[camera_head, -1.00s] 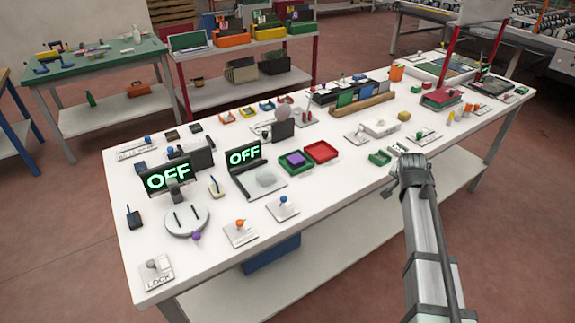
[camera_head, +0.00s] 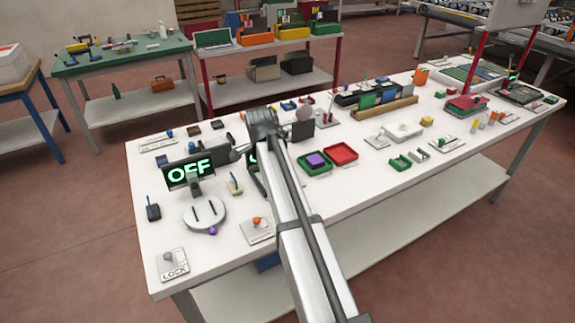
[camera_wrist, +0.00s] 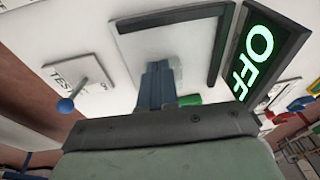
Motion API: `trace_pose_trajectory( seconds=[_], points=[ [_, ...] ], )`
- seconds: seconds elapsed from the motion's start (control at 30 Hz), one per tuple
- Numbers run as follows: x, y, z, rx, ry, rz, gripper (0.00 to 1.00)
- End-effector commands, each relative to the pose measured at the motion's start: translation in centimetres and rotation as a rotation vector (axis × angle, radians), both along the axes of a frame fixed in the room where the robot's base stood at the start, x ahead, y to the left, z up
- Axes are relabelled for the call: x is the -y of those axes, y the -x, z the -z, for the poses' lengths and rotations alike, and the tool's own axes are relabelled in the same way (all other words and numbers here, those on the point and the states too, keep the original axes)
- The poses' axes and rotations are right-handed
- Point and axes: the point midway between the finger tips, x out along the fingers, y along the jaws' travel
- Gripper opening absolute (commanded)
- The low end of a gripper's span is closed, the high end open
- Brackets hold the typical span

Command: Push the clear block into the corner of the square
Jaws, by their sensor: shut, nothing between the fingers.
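My gripper (camera_wrist: 158,68) is shut and empty, its blue-grey fingers pointing down over a pale pad (camera_wrist: 135,45) in the wrist view. A dark L-shaped square (camera_wrist: 214,50) lies on this pad, its corner at the upper right, beyond the fingertips. A faint, see-through patch beside the fingertips may be the clear block (camera_wrist: 177,62); its edges are hard to make out, and I cannot tell whether the fingers touch it.
A TEST switch with a blue knob (camera_wrist: 66,105) is at the left. My arm covers most of a second display. A round two-slot disc (camera_head: 205,214) is nearer the front.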

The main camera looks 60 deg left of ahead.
Motion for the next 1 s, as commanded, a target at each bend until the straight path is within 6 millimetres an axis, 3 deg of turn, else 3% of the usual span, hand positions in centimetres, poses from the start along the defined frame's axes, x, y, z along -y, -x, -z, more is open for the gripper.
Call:
trace_pose_trajectory(
  seconds=[0.1,0.2,0.37,0.57,1.0],
  points=[
    [-1.0,3.6,-0.1,-0.015,0.056,0.021,0.00],
    [-1.1,5.3,-0.2,-0.021,0.086,0.035,0.00],
    [-1.1,5.9,-0.2,-0.023,0.104,0.044,0.00],
    [-1.1,3.5,-0.2,-0.023,0.103,0.047,0.00],
    [-1.1,-4.1,-0.2,-0.023,0.103,0.045,0.00]
  ],
)
